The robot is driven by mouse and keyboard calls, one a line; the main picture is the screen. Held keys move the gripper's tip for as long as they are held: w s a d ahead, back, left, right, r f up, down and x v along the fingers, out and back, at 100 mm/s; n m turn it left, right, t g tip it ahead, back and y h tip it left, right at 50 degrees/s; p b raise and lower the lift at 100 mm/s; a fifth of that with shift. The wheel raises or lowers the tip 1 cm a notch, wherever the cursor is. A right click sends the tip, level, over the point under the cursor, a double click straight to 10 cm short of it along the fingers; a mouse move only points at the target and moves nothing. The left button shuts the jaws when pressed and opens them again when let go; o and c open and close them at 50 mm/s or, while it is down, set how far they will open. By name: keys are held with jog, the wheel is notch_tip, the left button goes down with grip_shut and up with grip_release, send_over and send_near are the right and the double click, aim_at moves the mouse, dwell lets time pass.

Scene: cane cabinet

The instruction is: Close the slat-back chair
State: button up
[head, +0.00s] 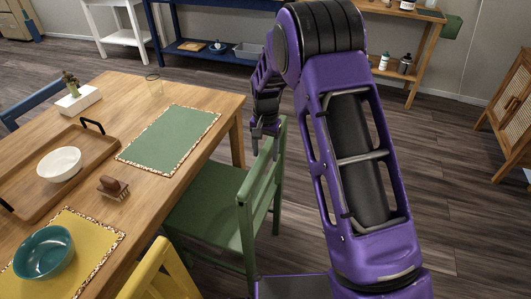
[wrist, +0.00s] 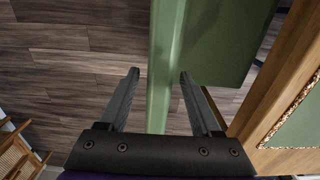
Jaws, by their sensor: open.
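The green slat-back chair (head: 246,205) stands at the right side of the wooden table, with its seat (head: 200,200) partly out from the table edge. My gripper (head: 264,140) is at the top of the chair's backrest, near its far end. In the wrist view my gripper (wrist: 160,74) is open, with one finger on each side of the green top rail (wrist: 163,50). The rail runs between the fingers, and gaps show on both sides. The green seat (wrist: 225,40) shows to the right of the rail.
The wooden table (head: 222,112) holds a green placemat (head: 168,138), a tray (head: 93,150) with a white bowl, a brush, and a teal bowl (head: 44,252). A yellow chair (head: 160,275) stands nearer. Floor right of the green chair is clear. A cane cabinet (head: 510,115) stands far right.

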jog(key=shift+f, duration=0.15)
grip_shut()
dwell(1.4)
